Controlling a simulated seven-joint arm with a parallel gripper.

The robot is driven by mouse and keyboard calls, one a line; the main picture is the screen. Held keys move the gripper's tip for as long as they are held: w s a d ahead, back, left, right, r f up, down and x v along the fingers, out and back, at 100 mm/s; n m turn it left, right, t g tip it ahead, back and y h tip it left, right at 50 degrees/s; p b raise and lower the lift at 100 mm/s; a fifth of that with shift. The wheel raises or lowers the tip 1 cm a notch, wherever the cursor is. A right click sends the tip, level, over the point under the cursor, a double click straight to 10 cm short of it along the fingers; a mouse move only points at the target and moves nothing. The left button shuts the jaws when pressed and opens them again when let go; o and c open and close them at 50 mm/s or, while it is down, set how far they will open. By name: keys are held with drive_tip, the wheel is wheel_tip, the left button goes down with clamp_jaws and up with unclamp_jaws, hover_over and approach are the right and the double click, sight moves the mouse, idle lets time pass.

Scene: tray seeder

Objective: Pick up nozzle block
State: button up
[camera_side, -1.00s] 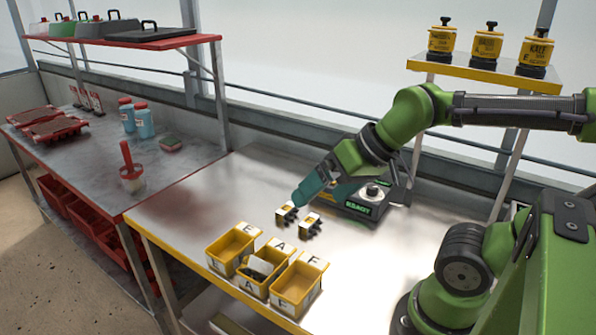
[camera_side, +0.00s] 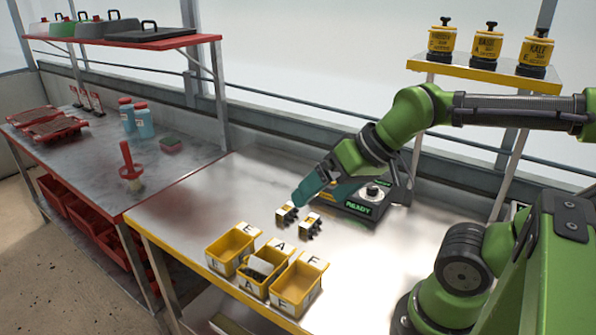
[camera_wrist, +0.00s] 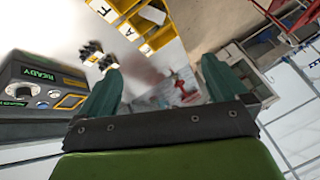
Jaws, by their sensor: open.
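Two small nozzle blocks with yellow and white labels and dark nozzles lie on the steel bench. In the side view, one (camera_side: 286,212) is at the left and the other (camera_side: 310,224) is just right of it. The wrist view also shows two blocks, one (camera_wrist: 90,50) farther up and one (camera_wrist: 107,62) beside the left finger. My gripper (camera_side: 301,195) has teal fingers and appears just above the left block in the side view. In the wrist view my gripper (camera_wrist: 160,78) has its fingers wide apart with nothing between them. The exact height above the blocks is unclear.
Three yellow bins lettered E (camera_side: 216,256), A (camera_side: 248,286) and F (camera_side: 286,305) stand at the bench's front edge. A dark control box (camera_side: 366,209) reading READY stands right behind the blocks. A shelf (camera_side: 470,70) bears three yellow jars. Bare bench lies left of the blocks.

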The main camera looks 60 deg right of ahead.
drive_tip(key=n+g+h, duration=0.2)
drive_tip(key=n+g, duration=0.2)
drive_tip(key=g, duration=0.3)
hover_over(287, 208)
wheel_tip(287, 208, down, 8)
wheel_tip(287, 208, down, 16)
drive_tip(key=shift+r, duration=0.1)
drive_tip(key=c, duration=1.2)
drive_tip(key=shift+r, duration=0.1)
